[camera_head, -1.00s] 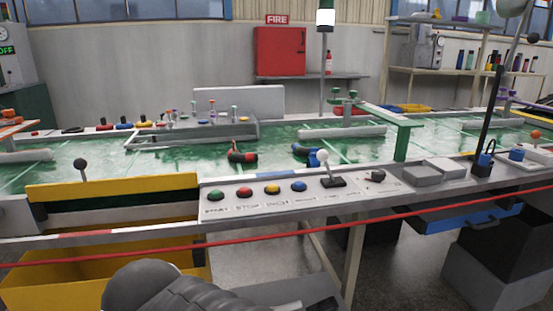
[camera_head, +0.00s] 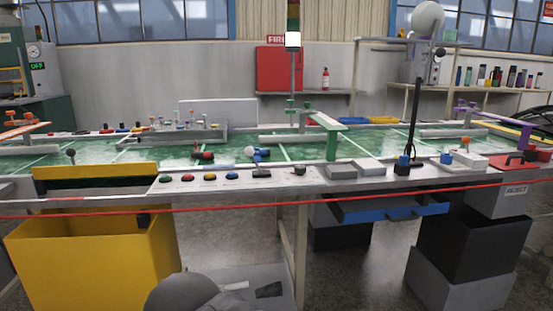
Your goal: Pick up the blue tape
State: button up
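I cannot single out the blue tape with certainty. A small blue round item (camera_head: 447,158) sits on the right part of the bench top, left of a white block, and could be a roll of tape. Another small blue piece (camera_head: 403,160) is at the foot of a black upright pole. A blue and black hose piece (camera_head: 258,154) lies on the green belt near the white-knobbed lever. My gripper is not in view; only a dark grey rounded part of my arm shows at the bottom edge.
A long bench with a green belt (camera_head: 293,152) crosses the view. A red cord (camera_head: 250,208) runs along its front. A yellow bin (camera_head: 95,260), a blue drawer (camera_head: 390,211) and a black bin (camera_head: 475,250) are below. A green gate (camera_head: 332,142) stands over the belt.

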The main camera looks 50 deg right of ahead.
aim_at(257, 154)
jog(key=z, duration=1.35)
